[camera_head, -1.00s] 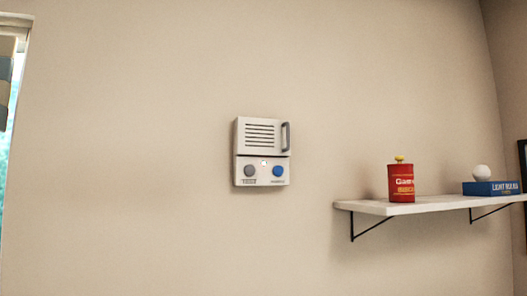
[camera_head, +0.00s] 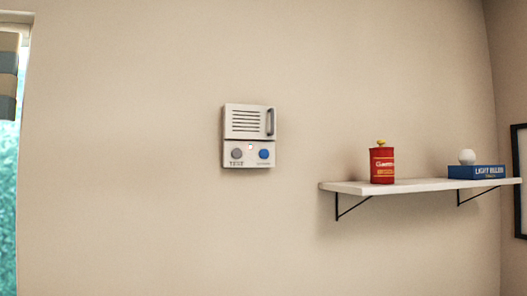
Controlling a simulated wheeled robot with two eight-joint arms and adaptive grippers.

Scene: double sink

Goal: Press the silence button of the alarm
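The alarm (camera_head: 249,136) is a white box on the wall, left of the picture's middle. It has a slotted speaker grille and a grey handle on its upper right side. On its lower panel are a grey button (camera_head: 237,153) labelled TEST and a blue button (camera_head: 264,154) to its right. The label under the blue button is too small to read. A small light (camera_head: 250,147) between and above the buttons shows reddish. Neither of my grippers is in view.
A white shelf (camera_head: 418,186) on black brackets is on the wall to the right. It holds a red can (camera_head: 382,165) and a blue light bulb box (camera_head: 477,172) with a white ball on top. A window is at the left edge. The wall around the alarm is clear.

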